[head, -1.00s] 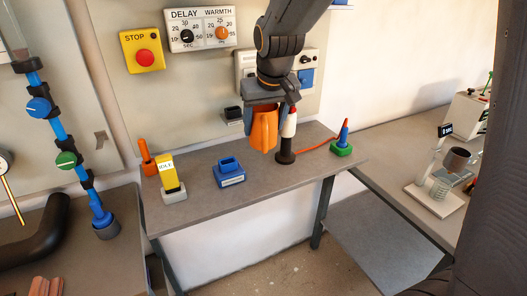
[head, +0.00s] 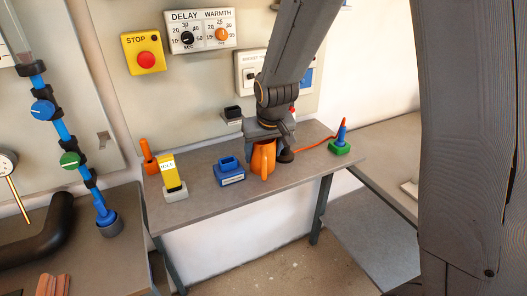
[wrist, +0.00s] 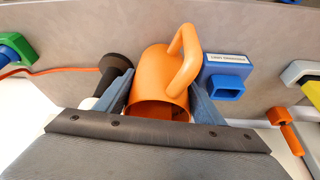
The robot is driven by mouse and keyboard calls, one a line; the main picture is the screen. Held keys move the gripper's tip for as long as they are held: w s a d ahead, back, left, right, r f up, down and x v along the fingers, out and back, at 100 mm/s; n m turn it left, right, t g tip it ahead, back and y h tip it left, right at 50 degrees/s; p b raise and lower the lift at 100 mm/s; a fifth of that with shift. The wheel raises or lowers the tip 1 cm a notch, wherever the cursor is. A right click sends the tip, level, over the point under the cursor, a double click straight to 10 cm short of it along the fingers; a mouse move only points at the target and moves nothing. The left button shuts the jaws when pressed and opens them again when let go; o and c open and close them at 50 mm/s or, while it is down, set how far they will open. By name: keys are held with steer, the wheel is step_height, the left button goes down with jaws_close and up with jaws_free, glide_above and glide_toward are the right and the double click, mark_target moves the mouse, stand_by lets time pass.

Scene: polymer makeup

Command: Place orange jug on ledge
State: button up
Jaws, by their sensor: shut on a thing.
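The orange jug (head: 264,160) is upright at the grey ledge top (head: 205,205), between the blue holder and the black-based bottle. Its base is on or just above the surface; I cannot tell which. My gripper (head: 262,138) is above it, with its fingers shut around the jug's upper body. In the wrist view, the jug (wrist: 155,70) sits between the two blue-grey fingers of my gripper (wrist: 162,98), its handle pointing up and right and its open rim toward me.
A blue holder (head: 230,173) stands just left of the jug. A yellow device (head: 171,175) and an orange tool (head: 149,157) are farther left. A black-based bottle (wrist: 117,68) is close on the other side. A green-based blue cone (head: 340,140) with an orange cord is at right.

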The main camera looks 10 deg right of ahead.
steer(key=shift+f, duration=0.15)
steer(key=o, duration=1.1)
